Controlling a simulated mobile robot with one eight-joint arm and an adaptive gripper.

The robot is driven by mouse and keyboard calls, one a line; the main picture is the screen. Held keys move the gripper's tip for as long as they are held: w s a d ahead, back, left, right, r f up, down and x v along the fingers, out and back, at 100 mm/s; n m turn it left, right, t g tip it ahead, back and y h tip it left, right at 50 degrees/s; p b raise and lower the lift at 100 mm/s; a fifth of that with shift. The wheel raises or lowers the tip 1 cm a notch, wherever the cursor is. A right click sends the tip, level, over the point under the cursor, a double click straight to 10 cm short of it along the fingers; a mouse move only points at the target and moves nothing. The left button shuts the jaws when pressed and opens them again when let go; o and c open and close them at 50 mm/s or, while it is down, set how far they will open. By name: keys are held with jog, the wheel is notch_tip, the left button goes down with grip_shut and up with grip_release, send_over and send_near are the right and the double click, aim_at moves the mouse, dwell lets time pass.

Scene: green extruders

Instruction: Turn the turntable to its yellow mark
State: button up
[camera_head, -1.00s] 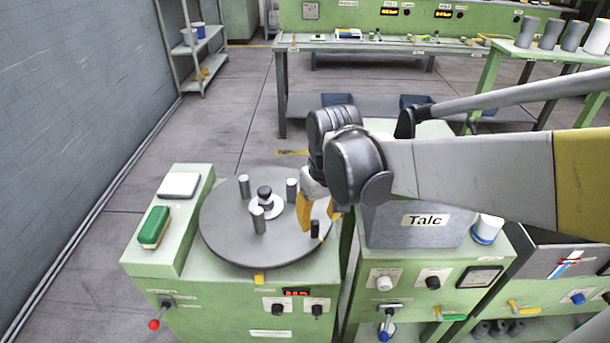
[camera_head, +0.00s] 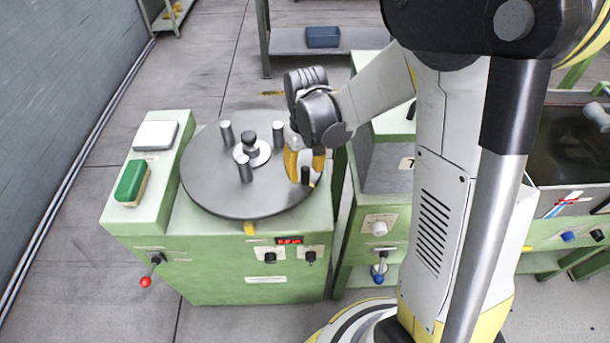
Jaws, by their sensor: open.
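The turntable (camera_head: 215,185) is a grey disc on a green cabinet, with a dark central knob (camera_head: 250,142). A short dark peg (camera_head: 305,176) stands near the disc's right front rim. A yellow mark (camera_head: 250,229) sits on the cabinet's front edge, just below the rim. My gripper (camera_head: 304,170) is open, its yellow fingers pointing down over the right side of the disc, close to the peg. Whether they touch it, I cannot tell.
A green-and-tan brush or sponge (camera_head: 132,181) and a white block (camera_head: 156,135) lie on the cabinet's left ledge. A red-knobbed lever (camera_head: 146,281) and a red display (camera_head: 289,240) are on the front. A second green cabinet (camera_head: 360,235) stands close on the right.

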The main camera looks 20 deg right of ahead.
jog(key=shift+f, duration=0.4)
grip_shut()
jog(key=shift+s+a, duration=0.1)
jog(key=shift+a, duration=0.05)
